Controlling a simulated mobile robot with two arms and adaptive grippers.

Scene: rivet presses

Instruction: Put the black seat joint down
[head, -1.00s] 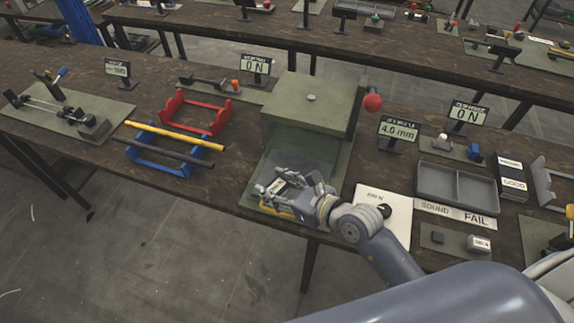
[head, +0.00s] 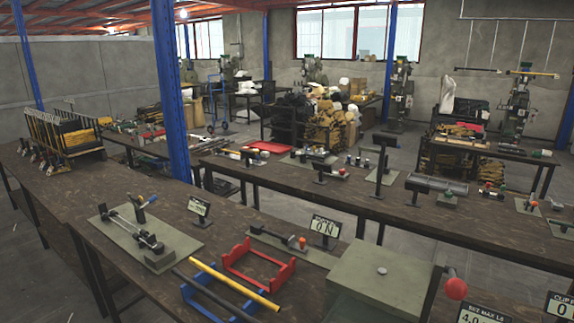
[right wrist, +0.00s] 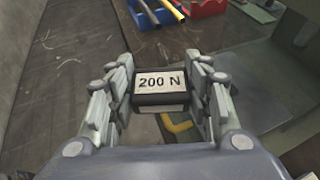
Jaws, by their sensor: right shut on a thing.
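In the right wrist view my right gripper (right wrist: 160,88) is shut on a small black block (right wrist: 161,101) with a white top label reading "200 N". The block sits between both fingers. A bent yellow piece (right wrist: 180,128) shows below it, partly hidden. I cannot tell whether this block is the black seat joint. In the head view a black rod (head: 215,296) and a yellow rod (head: 234,285) lie across a blue stand (head: 202,303). Neither gripper shows in the head view, and my left gripper is in no current view.
A red stand (head: 258,268) is behind the blue one. A green box-like press (head: 380,285) with a red ball knob (head: 455,289) stands to the right. A grey-green plate with a rod fixture (head: 145,244) lies at left. Another bench (head: 350,190) runs behind.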

